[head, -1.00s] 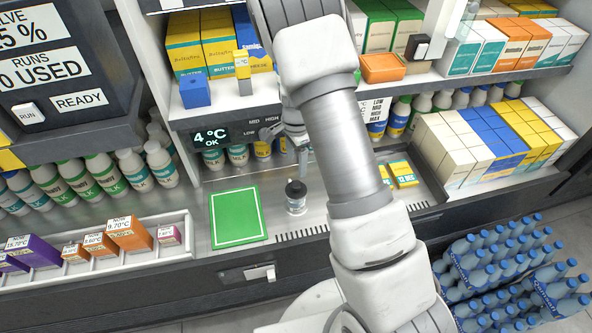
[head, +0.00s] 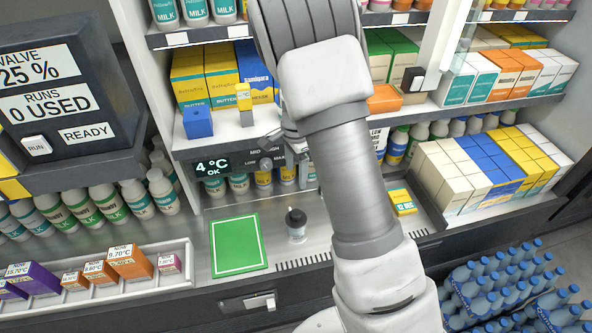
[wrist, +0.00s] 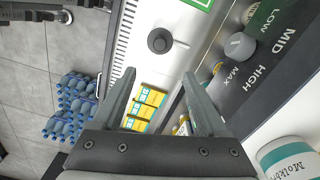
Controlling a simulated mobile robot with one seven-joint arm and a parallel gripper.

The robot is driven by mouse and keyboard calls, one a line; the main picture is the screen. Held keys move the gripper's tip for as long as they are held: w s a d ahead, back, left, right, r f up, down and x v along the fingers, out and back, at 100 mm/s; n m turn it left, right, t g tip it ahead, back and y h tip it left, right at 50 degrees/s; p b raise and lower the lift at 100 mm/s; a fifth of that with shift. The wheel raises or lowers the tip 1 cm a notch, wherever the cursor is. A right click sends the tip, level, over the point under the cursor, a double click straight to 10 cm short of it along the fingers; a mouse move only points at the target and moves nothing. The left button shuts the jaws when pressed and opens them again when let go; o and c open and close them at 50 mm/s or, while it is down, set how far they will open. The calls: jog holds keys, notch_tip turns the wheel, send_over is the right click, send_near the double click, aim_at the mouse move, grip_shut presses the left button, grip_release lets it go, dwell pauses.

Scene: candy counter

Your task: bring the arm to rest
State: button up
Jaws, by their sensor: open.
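My arm (head: 355,180) reaches up and forward across the middle of the head view. My gripper (wrist: 159,74) shows its two fingers wide apart in the wrist view, with nothing between them. In the head view the gripper is mostly hidden behind my arm, near the shelf edge with the 4 °C display (head: 212,166). The wrist view looks down past the fingers at the steel counter and yellow packs (wrist: 147,106).
A green mat (head: 238,245) and a black-topped knob (head: 296,224) are on the counter. A control panel with dial labels (wrist: 262,62) is close to the right finger. Milk bottles (head: 139,198) stand left; blue bottles (head: 505,285) stand low at right.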

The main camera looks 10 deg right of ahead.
dwell(0.4)
jog(key=s+a+r+n+t+y+p, duration=0.1)
jog(key=s+r+n+p, duration=0.3)
jog(key=r, duration=0.8)
jog(key=s+r+n+t+p, duration=0.1)
jog(key=s+r+n, duration=0.3)
jog(key=r, duration=0.7)
jog(key=s+r+n+t+p, duration=0.1)
jog(key=s+r+n+p, duration=0.1)
jog(key=s+r, duration=0.4)
jog(key=s+d+r+n+t+h+p, duration=0.1)
jog(key=s+r+n, duration=0.4)
jog(key=s, duration=0.6)
jog(key=shift+s+r+t+p, duration=0.2)
jog(key=shift+r+t+p, duration=0.6)
jog(key=shift+p, duration=0.3)
